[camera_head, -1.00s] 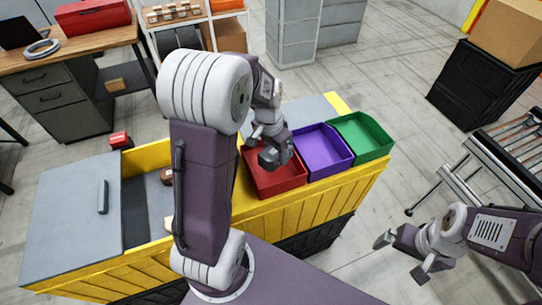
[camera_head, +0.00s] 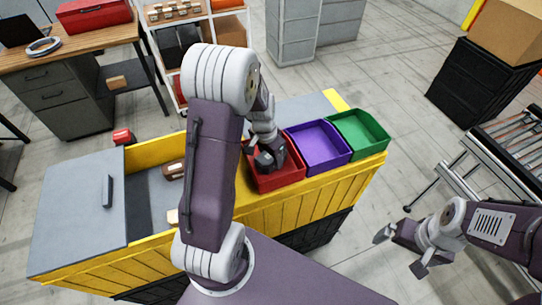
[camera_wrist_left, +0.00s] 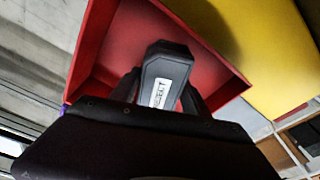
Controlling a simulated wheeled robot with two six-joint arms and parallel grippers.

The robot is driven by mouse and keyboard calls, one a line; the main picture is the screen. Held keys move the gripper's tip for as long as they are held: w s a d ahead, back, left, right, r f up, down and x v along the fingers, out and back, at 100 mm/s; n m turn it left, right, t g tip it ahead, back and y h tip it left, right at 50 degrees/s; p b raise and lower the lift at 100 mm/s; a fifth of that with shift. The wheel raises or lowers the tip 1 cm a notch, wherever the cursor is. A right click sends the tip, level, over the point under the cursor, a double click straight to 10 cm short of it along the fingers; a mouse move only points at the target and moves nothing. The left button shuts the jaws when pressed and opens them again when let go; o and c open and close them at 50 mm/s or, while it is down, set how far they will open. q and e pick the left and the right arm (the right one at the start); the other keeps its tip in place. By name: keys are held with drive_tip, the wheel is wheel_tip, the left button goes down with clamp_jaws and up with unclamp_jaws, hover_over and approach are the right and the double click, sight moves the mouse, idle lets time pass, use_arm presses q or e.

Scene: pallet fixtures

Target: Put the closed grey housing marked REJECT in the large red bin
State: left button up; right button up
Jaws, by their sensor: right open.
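The dark grey housing (camera_wrist_left: 165,75) shows in the left wrist view, closed, with a white label whose print I cannot read. My left gripper (camera_wrist_left: 160,98) is shut on it, with a finger on each side. In the head view, my left gripper (camera_head: 268,158) is over the red bin (camera_head: 285,182), at its left part. The housing is over or inside the bin's opening; I cannot tell whether it touches the floor. My right gripper (camera_head: 401,251) is open and empty, at the lower right.
A purple bin (camera_head: 320,148) and a green bin (camera_head: 360,135) stand right of the red one on the yellow fixture (camera_head: 290,210). Brown pieces (camera_head: 174,170) lie in the fixture's open recess at left. A roller conveyor (camera_head: 480,170) stands at the right.

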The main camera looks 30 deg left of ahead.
use_arm(q)
drive_tip(key=shift+o, duration=0.9)
drive_tip(key=shift+w, duration=0.15)
drive_tip(key=shift+r, duration=0.35)
drive_tip(key=r, duration=0.4)
drive_tip(key=s+r+b, duration=0.1)
drive_tip(key=r, duration=0.2)
drive_tip(key=shift+s+a, duration=0.1)
drive_tip(key=shift+a, duration=0.1)
